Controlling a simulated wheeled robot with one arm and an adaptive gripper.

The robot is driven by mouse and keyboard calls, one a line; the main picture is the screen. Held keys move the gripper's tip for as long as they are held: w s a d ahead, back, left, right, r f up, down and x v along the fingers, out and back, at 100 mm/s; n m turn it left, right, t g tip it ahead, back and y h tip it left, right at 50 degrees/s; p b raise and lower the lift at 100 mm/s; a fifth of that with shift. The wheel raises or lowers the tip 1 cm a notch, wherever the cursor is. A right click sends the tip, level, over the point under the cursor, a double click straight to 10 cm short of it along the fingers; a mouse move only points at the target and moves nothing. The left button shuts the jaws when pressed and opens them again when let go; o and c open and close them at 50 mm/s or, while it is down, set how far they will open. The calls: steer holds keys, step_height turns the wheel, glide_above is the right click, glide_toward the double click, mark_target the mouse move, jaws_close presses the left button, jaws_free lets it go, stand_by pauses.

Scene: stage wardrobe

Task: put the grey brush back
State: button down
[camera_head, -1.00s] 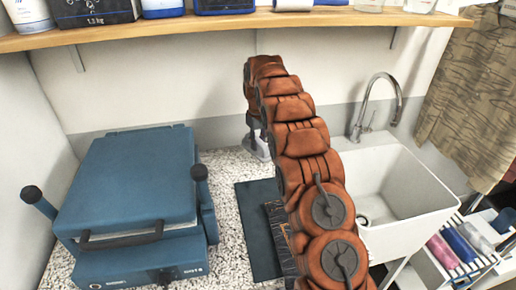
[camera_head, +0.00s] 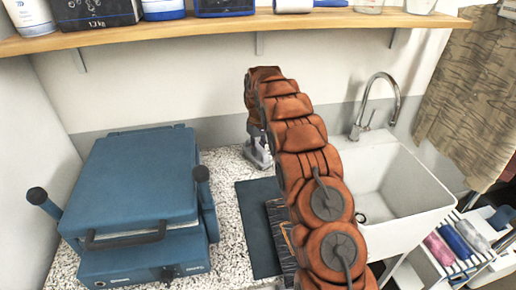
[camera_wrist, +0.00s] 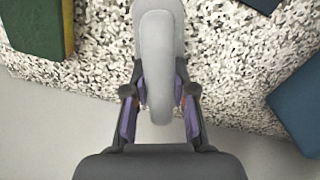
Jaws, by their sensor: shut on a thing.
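The grey brush (camera_wrist: 158,45) is between the fingers of my gripper (camera_wrist: 160,95) in the wrist view, its smooth light-grey body running up past the top edge. My gripper is shut on it. In the head view my gripper (camera_head: 260,148) is small, low over the speckled worktop near the back wall, and partly hidden by my orange arm. I cannot tell whether the brush touches the worktop. Its bristles are not clearly visible.
A blue press (camera_head: 135,185) stands on the left of the speckled worktop (camera_head: 225,185). A dark mat (camera_head: 256,235) lies in front. A white sink (camera_head: 400,200) with a tap is right. A wooden shelf (camera_head: 230,26) runs above. A green block (camera_wrist: 38,25) lies near my gripper.

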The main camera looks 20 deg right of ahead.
steer(key=shift+f, duration=0.2)
steer(key=c, duration=1)
jaws_free()
steer(key=shift+o, duration=0.2)
steer(key=shift+r, duration=0.15)
step_height(320, 180, up, 6)
steer(key=shift+w+f+b, duration=0.1)
steer(key=shift+f+b, duration=0.15)
steer(key=shift+b, duration=0.85)
steer(key=shift+r, duration=1.1)
